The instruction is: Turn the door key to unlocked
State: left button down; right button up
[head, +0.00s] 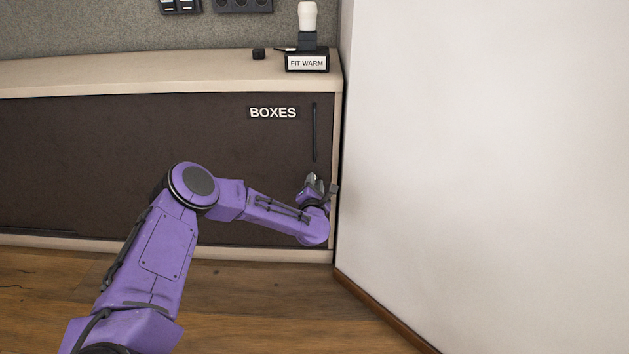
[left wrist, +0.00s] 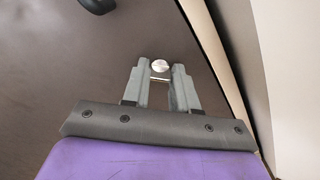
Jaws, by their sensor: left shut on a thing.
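My left gripper (head: 313,182) is at the lower right of the dark cabinet door (head: 190,150) labelled BOXES. In the left wrist view my left gripper (left wrist: 161,72) points at the door face. Its two grey fingers are shut on a small pale metal piece, the key (left wrist: 160,76). A round silvery lock face (left wrist: 160,65) shows just beyond the fingertips. The fingers hide most of the key, and I cannot tell how far it is turned. In the head view my gripper covers the key and lock. My right gripper is not in view.
A dark vertical handle (head: 315,132) sits on the door above my gripper. A white wall (head: 480,150) stands close at the right.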

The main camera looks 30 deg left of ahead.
pick_arm(q)
jog(key=m+p, duration=0.3)
jog(key=m, duration=0.5)
jog(key=shift+m, duration=0.3)
dwell(0.3)
jog(key=c, duration=0.9)
grip_release()
